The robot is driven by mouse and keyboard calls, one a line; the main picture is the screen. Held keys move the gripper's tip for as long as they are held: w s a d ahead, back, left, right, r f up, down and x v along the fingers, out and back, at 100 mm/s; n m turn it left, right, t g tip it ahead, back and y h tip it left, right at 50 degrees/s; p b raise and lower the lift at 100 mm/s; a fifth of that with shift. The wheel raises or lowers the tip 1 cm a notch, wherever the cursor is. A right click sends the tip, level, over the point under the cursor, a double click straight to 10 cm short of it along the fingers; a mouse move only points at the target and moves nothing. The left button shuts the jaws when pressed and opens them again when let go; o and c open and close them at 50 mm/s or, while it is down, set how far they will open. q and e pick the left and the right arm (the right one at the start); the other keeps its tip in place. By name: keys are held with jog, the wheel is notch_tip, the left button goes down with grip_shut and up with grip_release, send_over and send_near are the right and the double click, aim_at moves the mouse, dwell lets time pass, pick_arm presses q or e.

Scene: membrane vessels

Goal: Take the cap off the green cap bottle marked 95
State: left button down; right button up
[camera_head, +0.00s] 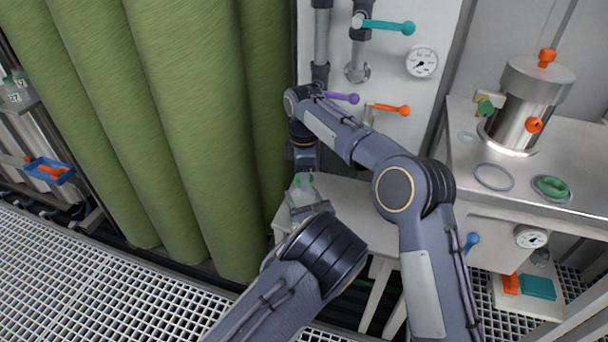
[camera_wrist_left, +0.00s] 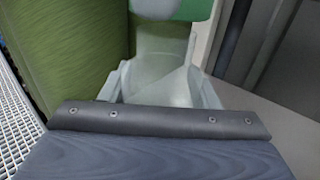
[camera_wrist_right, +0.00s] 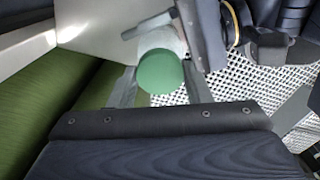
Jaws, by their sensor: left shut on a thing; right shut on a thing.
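The bottle is translucent. It shows small in the head view (camera_head: 303,196) and close up in the left wrist view (camera_wrist_left: 165,70). My left gripper (camera_head: 308,208) is shut on its body, with a finger on each side. The green cap (camera_wrist_right: 160,72) sits between the fingers of my right gripper (camera_wrist_right: 158,84), which is shut on it from above. Green also shows above the bottle's body at the top edge of the left wrist view. Whether the cap is seated on the neck or loose I cannot tell. No number is readable on this bottle.
Large green rolls (camera_head: 185,120) stand close on the left. A white panel with valve handles and a gauge (camera_head: 422,62) is behind. A pale bench (camera_head: 350,200) lies beside the bottle. A steel vessel (camera_head: 522,105) stands at right. Several capped bottles (camera_head: 17,90) stand far left.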

jog(key=shift+r, duration=2)
pick_arm(q)
jog(key=shift+c, duration=2.1)
grip_release()
